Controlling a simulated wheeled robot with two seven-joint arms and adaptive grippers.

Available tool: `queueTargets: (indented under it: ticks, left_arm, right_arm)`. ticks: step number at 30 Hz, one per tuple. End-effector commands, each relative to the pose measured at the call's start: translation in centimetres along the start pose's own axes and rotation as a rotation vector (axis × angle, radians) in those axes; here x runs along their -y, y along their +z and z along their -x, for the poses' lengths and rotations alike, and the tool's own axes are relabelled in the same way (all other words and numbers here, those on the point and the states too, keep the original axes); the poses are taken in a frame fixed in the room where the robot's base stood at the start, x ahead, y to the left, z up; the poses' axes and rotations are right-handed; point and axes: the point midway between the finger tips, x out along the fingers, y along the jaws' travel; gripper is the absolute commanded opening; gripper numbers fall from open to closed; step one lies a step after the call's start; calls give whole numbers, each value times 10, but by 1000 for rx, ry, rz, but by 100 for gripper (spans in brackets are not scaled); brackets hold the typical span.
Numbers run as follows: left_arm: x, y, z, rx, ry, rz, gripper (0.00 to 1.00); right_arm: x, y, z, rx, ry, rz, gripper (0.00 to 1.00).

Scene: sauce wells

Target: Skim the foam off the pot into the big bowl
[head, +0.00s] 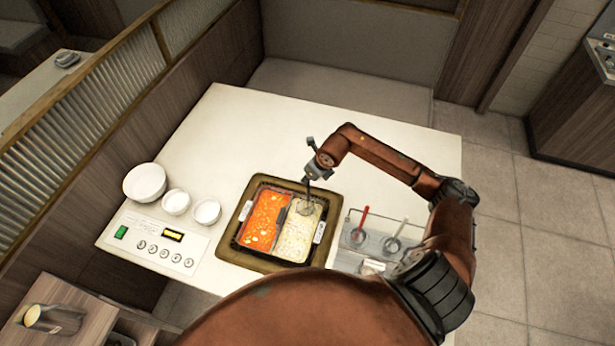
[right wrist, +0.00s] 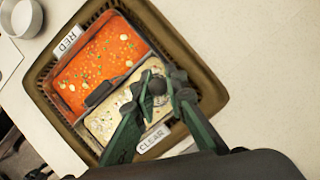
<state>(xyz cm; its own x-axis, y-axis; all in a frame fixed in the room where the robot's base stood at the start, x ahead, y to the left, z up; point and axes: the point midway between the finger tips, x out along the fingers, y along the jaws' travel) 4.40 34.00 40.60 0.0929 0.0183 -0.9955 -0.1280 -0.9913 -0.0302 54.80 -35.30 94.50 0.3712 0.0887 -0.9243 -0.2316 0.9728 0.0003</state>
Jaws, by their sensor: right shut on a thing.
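The pot (head: 237,243) has two halves, with an orange-red broth (head: 262,222) on the left and a pale broth (head: 293,238) with whitish foam on the right. In the right wrist view the halves are labelled RED and CLEAR. My right gripper (head: 318,168) is above the pale half, shut on the handle of a skimmer (head: 307,209). The skimmer's round head is low at the upper part of that half; I cannot tell how deep it sits. The big white bowl (head: 145,182) stands left of the pot. My left gripper is not in view.
Two smaller white bowls (head: 176,202) (head: 207,212) stand between the big bowl and the pot. A control panel (head: 153,243) lies in front of them. A clear tray (head: 376,229) with a red-handled ladle and another utensil is to the right. The table's back is clear.

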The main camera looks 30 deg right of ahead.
Motion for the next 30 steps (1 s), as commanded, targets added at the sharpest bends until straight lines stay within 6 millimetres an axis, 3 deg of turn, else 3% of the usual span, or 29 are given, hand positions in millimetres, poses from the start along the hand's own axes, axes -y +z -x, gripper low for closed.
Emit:
queueTargets:
  ticks: [15, 30]
  left_arm:
    - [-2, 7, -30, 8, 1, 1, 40]
    - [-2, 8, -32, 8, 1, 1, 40]
  right_arm:
    - [0, -15, -37, 0, 0, 0, 0]
    - [0, -16, -40, 1, 0, 0, 0]
